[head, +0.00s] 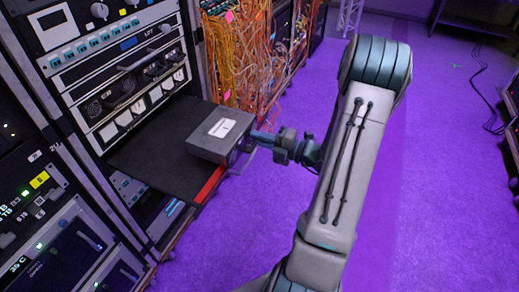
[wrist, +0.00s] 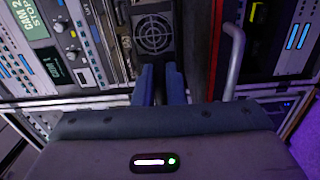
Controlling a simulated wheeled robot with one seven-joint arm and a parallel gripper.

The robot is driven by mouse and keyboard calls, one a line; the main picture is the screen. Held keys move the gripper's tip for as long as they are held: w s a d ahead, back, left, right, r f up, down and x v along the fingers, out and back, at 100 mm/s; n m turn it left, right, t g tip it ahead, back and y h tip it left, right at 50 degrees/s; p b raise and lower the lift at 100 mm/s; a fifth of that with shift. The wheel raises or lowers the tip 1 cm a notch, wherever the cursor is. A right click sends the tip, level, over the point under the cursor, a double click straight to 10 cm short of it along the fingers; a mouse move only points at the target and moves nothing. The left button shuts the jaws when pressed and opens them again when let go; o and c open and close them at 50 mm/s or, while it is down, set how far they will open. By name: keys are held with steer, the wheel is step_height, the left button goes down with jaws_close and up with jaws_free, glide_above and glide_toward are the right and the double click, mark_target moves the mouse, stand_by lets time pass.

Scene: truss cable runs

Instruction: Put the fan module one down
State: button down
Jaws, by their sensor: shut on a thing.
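The fan module (head: 222,128) is a dark grey box with a white label on top. It is at the outer right part of a black pull-out shelf (head: 150,150) with a red front edge. I cannot tell whether it rests on the shelf or hangs just above it. My gripper (head: 258,137) is shut on its outward side. In the wrist view the blue fingers (wrist: 160,85) are close together in front of a dark face with a round fan grille (wrist: 153,34). The exact grip point is hidden.
An equipment rack (head: 120,70) with panels and knobs stands behind the shelf. Orange cables (head: 240,60) hang right of it. A grey bar handle (wrist: 235,60) is close to the right of my fingers. The shelf's left part is bare, and the purple floor (head: 250,225) is open.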

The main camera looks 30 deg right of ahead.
steer(key=shift+f+b, duration=0.6)
steer(key=shift+f, duration=1.3)
steer(key=shift+f, duration=0.1)
steer(key=shift+f, duration=0.15)
steer(key=c, duration=1.5)
jaws_free()
